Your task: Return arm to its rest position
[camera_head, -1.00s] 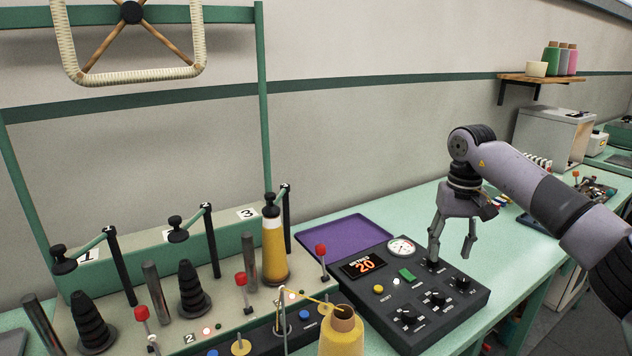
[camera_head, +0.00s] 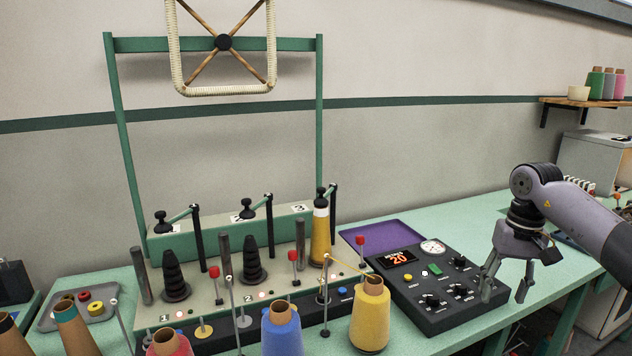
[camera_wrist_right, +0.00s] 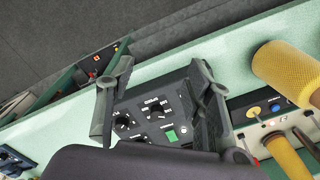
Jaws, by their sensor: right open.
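My right gripper (camera_head: 505,290) is open and empty. In the head view its fingers point down beside the right edge of the black control panel (camera_head: 435,318). In the right wrist view the two fingers (camera_wrist_right: 150,105) frame the panel's knobs and a green button (camera_wrist_right: 171,136) with nothing between them. The panel's display (camera_head: 397,258) reads 20 in orange digits. My left gripper is not in view.
Yellow (camera_head: 371,318), blue (camera_head: 283,332) and red spools stand along the front. A purple tray (camera_head: 380,232) lies behind the panel.

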